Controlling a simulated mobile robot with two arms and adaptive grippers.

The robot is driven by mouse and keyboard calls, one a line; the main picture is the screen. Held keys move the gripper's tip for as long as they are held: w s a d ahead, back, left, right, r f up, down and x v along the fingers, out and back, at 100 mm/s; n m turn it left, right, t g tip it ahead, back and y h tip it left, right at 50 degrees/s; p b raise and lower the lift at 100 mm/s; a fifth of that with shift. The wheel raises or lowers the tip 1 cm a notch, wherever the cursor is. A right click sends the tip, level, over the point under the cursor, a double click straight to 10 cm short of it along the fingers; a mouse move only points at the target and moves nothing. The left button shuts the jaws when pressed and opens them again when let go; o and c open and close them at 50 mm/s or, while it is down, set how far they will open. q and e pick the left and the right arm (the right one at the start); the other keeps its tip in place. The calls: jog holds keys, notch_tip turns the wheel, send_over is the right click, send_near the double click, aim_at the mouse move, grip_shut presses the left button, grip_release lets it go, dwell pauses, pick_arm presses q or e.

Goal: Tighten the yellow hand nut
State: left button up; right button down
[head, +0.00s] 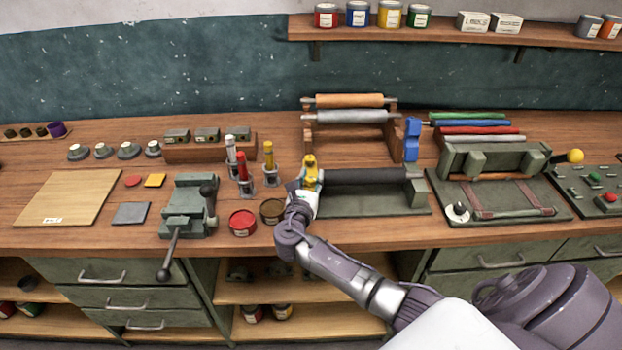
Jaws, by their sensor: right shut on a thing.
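The yellow hand nut (309,163) is at the left end of a fixture with a dark roller (365,176) on a green-grey base (372,205). My right gripper (309,182) reaches in from the lower right and is shut on the nut. The gripper and wrist cover the nut's lower part and the near left corner of the fixture. How far the nut sits on its thread cannot be seen. My left gripper is not in view.
Left of the gripper stand a brown tin (272,211), a red tin (242,223) and tubes in holders, the yellow one (268,155) closest. A wooden roller rack (350,140) stands behind. A green vise (188,207) is further left, and a press (500,175) is to the right.

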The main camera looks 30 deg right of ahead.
jog(key=m+g+h+b, duration=0.1)
jog(key=m+g, duration=0.1)
jog(key=m+g+h+b, duration=0.1)
jog(key=g+h, duration=0.1)
jog(key=g, duration=0.1)
jog(key=shift+a+f+m, duration=0.1)
jog(key=shift+f+m, duration=0.1)
jog(key=shift+m, duration=0.2)
jog(key=m+g+h+b, duration=0.1)
jog(key=m+g+b, duration=0.1)
jog(key=g, duration=0.1)
jog(key=m+g+h+b, duration=0.1)
jog(key=m+g+b, duration=0.1)
jog(key=g+b, duration=0.1)
jog(key=shift+r+m+g+b, duration=0.15)
jog(key=shift+m+g+b, duration=0.85)
jog(key=shift+g+b, duration=0.5)
jog(key=shift+r, duration=0.1)
jog(key=c, duration=0.7)
grip_release()
jog(key=shift+c, duration=0.2)
jog(key=a, duration=0.7)
jog(key=shift+w+a, duration=0.15)
jog(key=shift+w, duration=0.25)
